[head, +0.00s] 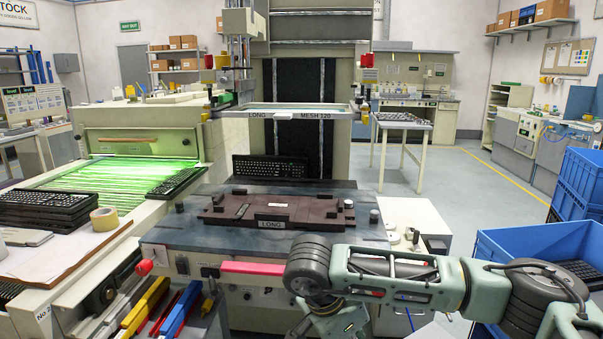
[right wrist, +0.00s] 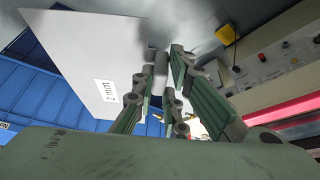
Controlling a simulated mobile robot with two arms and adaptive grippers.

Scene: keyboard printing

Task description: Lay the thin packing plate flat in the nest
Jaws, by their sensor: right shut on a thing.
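A thin grey plate (right wrist: 75,40) with a white "2 mm" label shows in the right wrist view, its edge at the fingertips of my right gripper (right wrist: 162,62). The gripper is shut on this plate. In the head view my right arm reaches in from the right, its wrist in front of the press table; the gripper and plate are out of sight there. The dark brown nest (head: 240,209), marked "LONG", lies on the press table behind my wrist. My left gripper is in neither view.
A screen frame (head: 285,111) marked "MESH 120" hangs above the nest. A green-lit conveyor (head: 110,180) and stacked keyboards (head: 45,205) are at the left. A blue crate (head: 535,240) stands at the right.

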